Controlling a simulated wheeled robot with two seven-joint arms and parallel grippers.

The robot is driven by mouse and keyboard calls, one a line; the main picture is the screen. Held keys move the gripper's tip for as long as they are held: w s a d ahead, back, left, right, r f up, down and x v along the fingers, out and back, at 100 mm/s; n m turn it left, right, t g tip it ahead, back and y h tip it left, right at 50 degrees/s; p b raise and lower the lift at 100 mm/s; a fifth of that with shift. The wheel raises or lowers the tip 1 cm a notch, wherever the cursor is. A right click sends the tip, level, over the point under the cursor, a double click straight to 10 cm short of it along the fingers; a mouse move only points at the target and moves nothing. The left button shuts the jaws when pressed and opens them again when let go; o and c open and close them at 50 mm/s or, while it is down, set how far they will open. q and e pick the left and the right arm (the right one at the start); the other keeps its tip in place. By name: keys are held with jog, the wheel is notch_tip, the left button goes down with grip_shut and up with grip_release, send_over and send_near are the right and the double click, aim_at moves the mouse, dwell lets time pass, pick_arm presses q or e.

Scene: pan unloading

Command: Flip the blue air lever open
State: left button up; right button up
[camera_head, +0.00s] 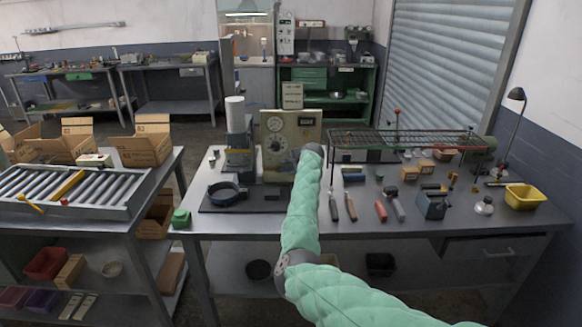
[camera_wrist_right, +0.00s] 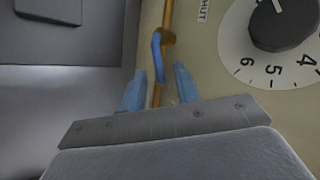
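The blue air lever (camera_wrist_right: 157,58) shows in the right wrist view, lying nearly along a brass pipe (camera_wrist_right: 168,18) on a beige panel (camera_wrist_right: 215,82). A partly cut-off label ending in "HUT" is beside the pipe. My right gripper (camera_wrist_right: 160,70) is open, with its two blue fingers apart on either side of the lever's lower end. I cannot tell whether either finger touches it. In the head view the panel (camera_head: 300,124) stands on the workbench; my green-sleeved right arm reaches to it and hides the gripper and lever. My left gripper is not in view.
A numbered dial with a dark knob (camera_wrist_right: 283,25) is right of the lever. On the workbench (camera_head: 270,222), a grey machine with a white cylinder (camera_head: 235,113) stands left of the panel. A wire rack (camera_head: 400,141), several hand tools and a yellow bin (camera_head: 524,197) are to the right.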

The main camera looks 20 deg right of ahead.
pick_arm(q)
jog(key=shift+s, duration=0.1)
pick_arm(e)
jog(key=shift+w, duration=0.1)
jog(key=shift+c, duration=0.4)
